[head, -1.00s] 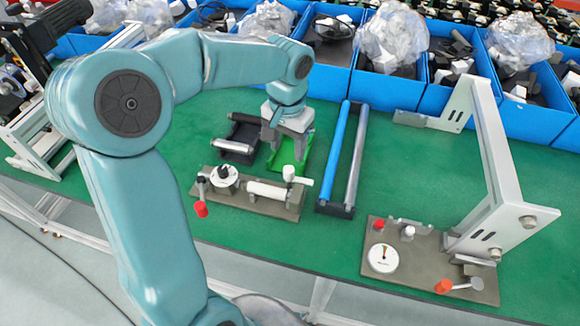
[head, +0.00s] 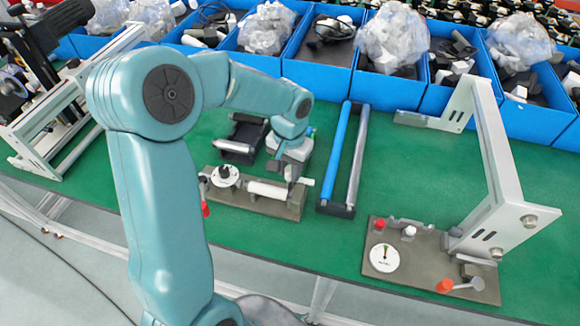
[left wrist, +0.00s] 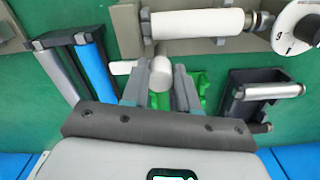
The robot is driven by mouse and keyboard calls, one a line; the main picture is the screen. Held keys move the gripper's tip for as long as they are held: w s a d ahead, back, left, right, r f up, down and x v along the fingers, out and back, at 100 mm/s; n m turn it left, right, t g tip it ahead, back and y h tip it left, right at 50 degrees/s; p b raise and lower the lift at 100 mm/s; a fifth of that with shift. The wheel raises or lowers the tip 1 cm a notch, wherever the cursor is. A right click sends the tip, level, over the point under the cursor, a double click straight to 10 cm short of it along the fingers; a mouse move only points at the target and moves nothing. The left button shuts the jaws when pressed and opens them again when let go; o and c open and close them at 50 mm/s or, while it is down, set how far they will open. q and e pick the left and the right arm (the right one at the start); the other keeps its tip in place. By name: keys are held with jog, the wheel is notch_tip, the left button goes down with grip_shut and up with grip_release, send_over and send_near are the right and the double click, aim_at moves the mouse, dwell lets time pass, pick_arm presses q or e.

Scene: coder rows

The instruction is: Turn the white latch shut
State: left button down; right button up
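The white latch (head: 307,181) is at the right end of the white roller (head: 268,190) on a brown-grey plate (head: 240,198). In the head view my left gripper (head: 292,178) covers most of it. In the left wrist view the latch's round white knob (left wrist: 161,72) stands between the two fingers of my left gripper (left wrist: 160,80). A short white arm (left wrist: 123,67) shows to the left of the knob. The fingers are apart, one on each side of the knob. I cannot tell whether they touch it. My right gripper is out of view.
A white dial (head: 225,175) and a red-handled lever (head: 205,208) are on the plate's left side. A blue and grey roller frame (head: 337,155) stands close on the right. Another plate with a metal bracket (head: 490,160) is farther right. Blue bins line the back.

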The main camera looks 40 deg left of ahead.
pick_arm(q)
jog(key=shift+m, duration=0.3)
jog(key=m, duration=0.3)
jog(key=shift+m, duration=0.3)
jog(key=m, duration=0.4)
jog(key=shift+r, duration=0.1)
jog(key=m+p, duration=0.1)
jog(key=m, duration=0.4)
jog(key=shift+w, duration=0.1)
jog(key=m+p, duration=0.1)
jog(key=m, duration=0.3)
jog(key=shift+m, duration=0.4)
jog(key=c, duration=0.9)
grip_release()
jog(key=shift+o, duration=0.2)
